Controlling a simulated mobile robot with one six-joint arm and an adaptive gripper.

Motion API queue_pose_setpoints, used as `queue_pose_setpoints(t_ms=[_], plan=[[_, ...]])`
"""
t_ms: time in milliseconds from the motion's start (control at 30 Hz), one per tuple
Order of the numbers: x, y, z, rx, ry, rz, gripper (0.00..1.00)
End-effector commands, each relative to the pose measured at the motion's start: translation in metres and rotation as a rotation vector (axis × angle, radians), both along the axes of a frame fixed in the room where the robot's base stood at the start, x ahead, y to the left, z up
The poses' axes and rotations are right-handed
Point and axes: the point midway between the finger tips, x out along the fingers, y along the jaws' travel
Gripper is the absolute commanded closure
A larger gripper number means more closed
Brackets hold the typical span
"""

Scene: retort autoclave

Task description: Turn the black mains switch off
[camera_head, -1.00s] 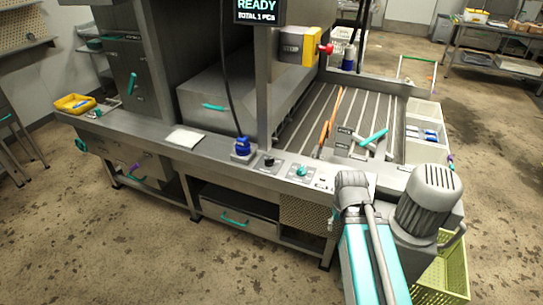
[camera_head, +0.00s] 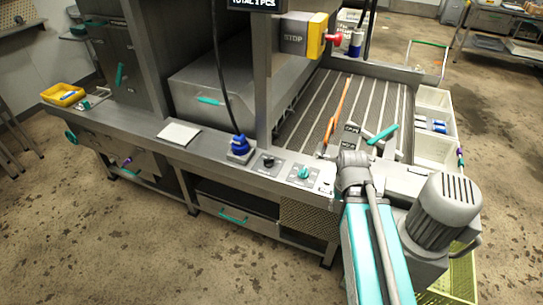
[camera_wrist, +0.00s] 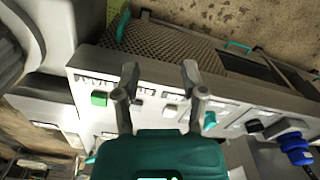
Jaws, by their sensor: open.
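The black mains switch (camera_head: 268,161) is a small dark round knob on a plate on the front ledge, between the blue plug (camera_head: 239,146) and the teal knob (camera_head: 303,173). In the wrist view the black switch (camera_wrist: 255,126) lies right of my gripper, between the teal knob (camera_wrist: 210,119) and the blue plug (camera_wrist: 294,148). Which way the switch points is too small to tell. My gripper (camera_wrist: 160,75) is open, with nothing between its fingers, above the ledge and apart from the switch. In the head view my arm hides the gripper.
A green button (camera_wrist: 99,98) sits on the ledge left of my fingers in the wrist view. A white pad (camera_head: 179,134) lies left of the plug. A black cable hangs down to the plug.

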Motion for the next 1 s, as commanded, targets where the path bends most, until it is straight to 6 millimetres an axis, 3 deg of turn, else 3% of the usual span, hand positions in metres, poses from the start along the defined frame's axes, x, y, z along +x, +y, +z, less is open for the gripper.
queue_pose_setpoints(t_ms=[367, 533, 767, 1000], plan=[[0.002, 0.001, 0.001, 0.000, 0.000, -0.005, 0.46], [0.016, 0.010, 0.005, 0.000, 0.000, -0.043, 0.46], [0.065, 0.038, 0.020, 0.000, 0.000, -0.210, 0.46], [0.135, 0.089, 0.041, -0.001, 0.000, -0.486, 0.46]])
